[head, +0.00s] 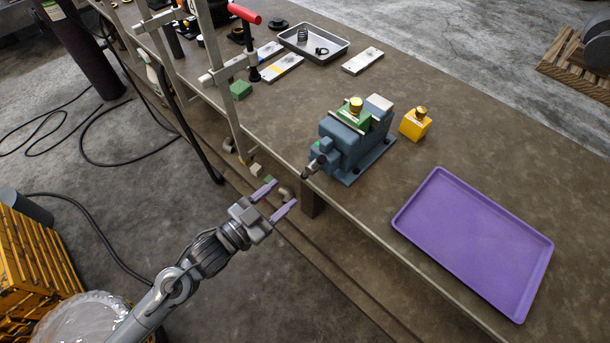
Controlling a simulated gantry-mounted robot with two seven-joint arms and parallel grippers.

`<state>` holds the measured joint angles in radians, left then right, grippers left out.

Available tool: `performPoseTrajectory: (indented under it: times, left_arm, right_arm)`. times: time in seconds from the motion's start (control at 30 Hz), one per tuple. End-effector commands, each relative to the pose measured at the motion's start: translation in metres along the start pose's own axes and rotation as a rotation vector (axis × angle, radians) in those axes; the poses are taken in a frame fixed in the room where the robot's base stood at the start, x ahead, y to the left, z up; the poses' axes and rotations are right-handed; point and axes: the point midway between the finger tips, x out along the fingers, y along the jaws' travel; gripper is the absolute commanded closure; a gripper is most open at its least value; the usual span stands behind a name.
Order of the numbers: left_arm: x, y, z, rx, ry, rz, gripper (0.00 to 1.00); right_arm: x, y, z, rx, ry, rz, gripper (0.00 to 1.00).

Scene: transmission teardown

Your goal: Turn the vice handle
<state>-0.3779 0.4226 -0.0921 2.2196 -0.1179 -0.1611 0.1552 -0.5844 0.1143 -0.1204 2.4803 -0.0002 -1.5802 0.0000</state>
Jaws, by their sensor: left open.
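The blue vice (345,148) stands near the front edge of the workbench. Its handle (314,165) is at its lower left end, by the bench edge. A green part with a brass-coloured knob (355,108) sits on top, between the jaws. My left gripper (275,199) has purple fingertips spread apart and empty. It is in front of the bench edge, below and left of the handle, and apart from it. My right gripper is not in view.
A purple tray (473,240) lies right of the vice. A yellow block with a brass knob (415,122) stands beside the vice. A clamp post (222,85) rises at the bench edge to the left. A metal tray (314,43) lies farther back.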

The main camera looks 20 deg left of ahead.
Motion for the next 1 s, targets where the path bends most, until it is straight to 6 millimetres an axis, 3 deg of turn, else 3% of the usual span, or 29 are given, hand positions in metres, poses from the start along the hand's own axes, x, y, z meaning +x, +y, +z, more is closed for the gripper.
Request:
performPoseTrajectory:
  times: [0.6,1.0]
  left_arm:
    - [0.086,0.0,-0.001,-0.001,0.002,-0.001,0.45]
    - [0.096,0.001,0.0,0.0,-0.001,0.001,0.45]
  right_arm:
    - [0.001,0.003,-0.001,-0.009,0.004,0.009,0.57]
    - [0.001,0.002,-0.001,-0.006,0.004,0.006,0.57]
